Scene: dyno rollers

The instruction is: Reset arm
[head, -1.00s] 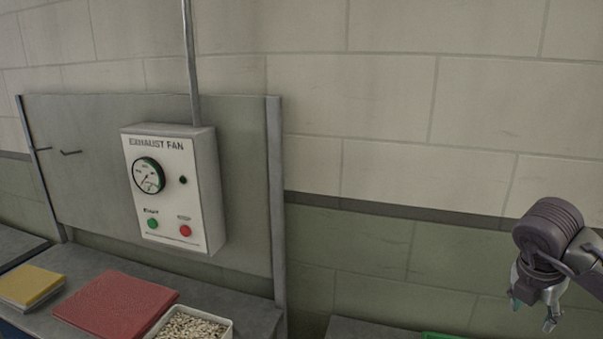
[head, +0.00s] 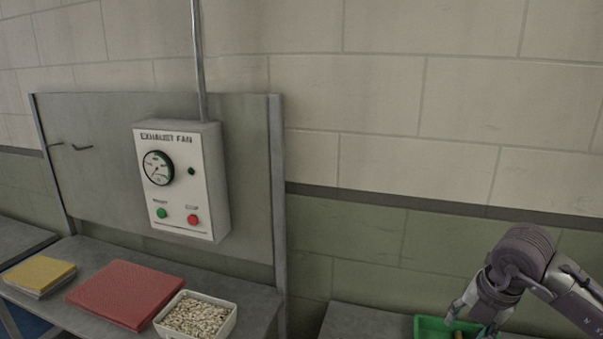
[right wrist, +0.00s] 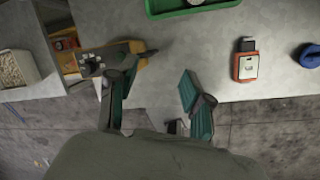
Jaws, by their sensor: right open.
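My right gripper (head: 468,318) is at the lower right of the head view, beside a green tray (head: 428,326) and well to the right of the fan box. In the right wrist view its two teal-padded fingers (right wrist: 156,96) are spread apart with nothing between them. The gripper is open, above the front edge of a grey bench top (right wrist: 210,60). The left gripper does not show in any view.
An exhaust fan control box (head: 180,180) hangs on a panel. Below it are a red book (head: 123,293), a yellow book (head: 40,272) and a white bin of pale pellets (head: 197,316). An orange device (right wrist: 246,66) and a blue round object (right wrist: 310,56) lie on the bench.

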